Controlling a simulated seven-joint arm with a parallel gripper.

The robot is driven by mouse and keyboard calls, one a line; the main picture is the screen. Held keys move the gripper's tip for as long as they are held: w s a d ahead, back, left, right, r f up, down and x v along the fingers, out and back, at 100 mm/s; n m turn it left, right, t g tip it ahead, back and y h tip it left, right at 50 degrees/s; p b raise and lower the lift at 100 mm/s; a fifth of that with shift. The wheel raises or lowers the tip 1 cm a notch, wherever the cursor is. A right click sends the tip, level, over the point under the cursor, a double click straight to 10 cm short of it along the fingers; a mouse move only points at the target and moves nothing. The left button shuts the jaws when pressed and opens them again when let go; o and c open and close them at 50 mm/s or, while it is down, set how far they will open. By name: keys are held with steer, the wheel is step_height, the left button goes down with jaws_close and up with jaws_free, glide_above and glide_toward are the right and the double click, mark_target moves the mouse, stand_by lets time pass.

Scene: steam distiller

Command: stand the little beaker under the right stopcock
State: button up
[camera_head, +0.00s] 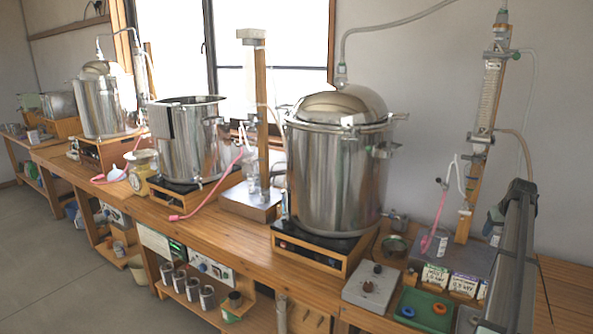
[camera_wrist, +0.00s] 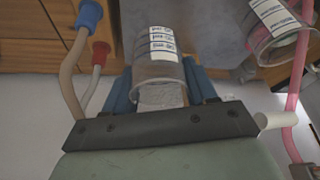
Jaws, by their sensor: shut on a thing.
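The little beaker (camera_wrist: 155,50) is clear, with a white printed label. It sits between the blue fingers of my gripper (camera_wrist: 165,88) in the wrist view, and the gripper is shut on it. In the head view my gripper (camera_head: 496,214) is at the right, with the held beaker (camera_head: 495,234) partly hidden by my arm. It is right of the wooden post and near the grey base (camera_head: 462,258). The right stopcock (camera_head: 465,208) appears to be the white fitting low on the post; its outlet is too small to tell. I cannot tell whether the beaker touches the base.
A second beaker (camera_head: 428,245) stands at the left of the base below a pink tube (camera_head: 439,210); it also shows in the wrist view (camera_wrist: 272,30). Small labelled boxes (camera_head: 464,284) and a green tray (camera_head: 424,309) are in front. A big steel pot (camera_head: 335,170) stands left.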

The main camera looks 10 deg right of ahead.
steer(key=shift+s+d+m, duration=0.1)
steer(key=shift+m, duration=0.6)
steer(key=s+a+f+m+h, duration=0.1)
steer(key=s+a+f+m, duration=0.2)
steer(key=s+a, duration=0.55)
steer(key=w+a+f+n+y, duration=0.1)
steer(key=w+a+f+n, duration=0.1)
steer(key=a, duration=1.8)
steer(key=w+a+f+n+y, duration=0.1)
steer(key=w+a+n, duration=0.3)
steer(key=a, duration=1.7)
steer(key=w+a+f+n+y, duration=0.1)
steer(key=w+a+f+n, duration=0.2)
steer(key=a, duration=1.7)
steer(key=shift+a+f+n+t, duration=0.15)
steer(key=shift+f+n+t, duration=0.15)
steer(key=shift+f, duration=0.15)
